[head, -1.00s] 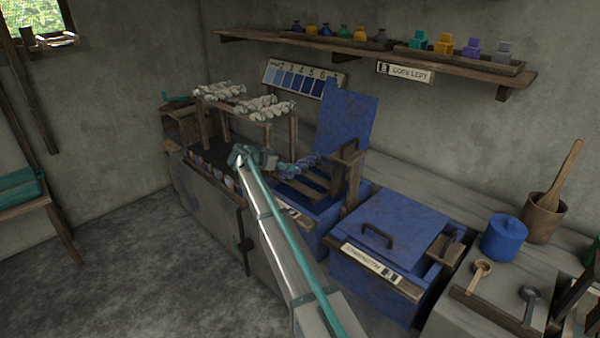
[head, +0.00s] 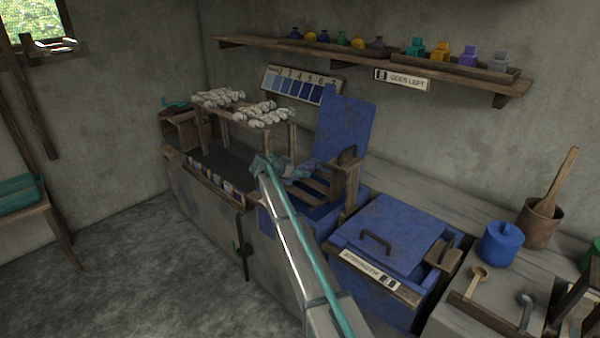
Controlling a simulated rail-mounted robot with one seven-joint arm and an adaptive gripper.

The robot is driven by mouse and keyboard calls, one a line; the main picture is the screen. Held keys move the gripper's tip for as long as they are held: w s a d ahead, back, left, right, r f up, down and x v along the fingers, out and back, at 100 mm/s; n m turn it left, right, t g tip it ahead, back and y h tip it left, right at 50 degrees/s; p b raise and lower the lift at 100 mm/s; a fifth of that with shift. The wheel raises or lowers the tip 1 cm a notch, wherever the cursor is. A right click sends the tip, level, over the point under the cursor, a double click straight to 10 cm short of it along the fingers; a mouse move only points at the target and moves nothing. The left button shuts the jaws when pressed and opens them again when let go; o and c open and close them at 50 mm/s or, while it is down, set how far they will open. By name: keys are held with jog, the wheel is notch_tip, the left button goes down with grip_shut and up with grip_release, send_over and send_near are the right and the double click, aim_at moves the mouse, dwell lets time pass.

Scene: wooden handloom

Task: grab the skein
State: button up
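A blue, twisted skein (head: 299,168) shows at the open blue vat (head: 345,192), in front of its raised lid. My gripper (head: 268,166) is at the skein's left end, and the two overlap in the picture. The fingers are small and partly hidden by my own arm, so I cannot tell whether they touch the skein or are open or shut. Several white skeins lie on the wooden rack (head: 293,140) behind and to the left, in a left group (head: 217,98) and a right group (head: 263,113).
A closed blue vat (head: 390,240) stands to the right of the open one. The raised blue lid (head: 343,128) stands behind my gripper. A blue pot (head: 502,241) and a wooden mortar (head: 540,222) are on the right counter. The floor at left is clear.

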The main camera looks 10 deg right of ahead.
jog(key=c, duration=1.3)
jog(key=shift+c, duration=0.3)
jog(key=shift+r, duration=0.1)
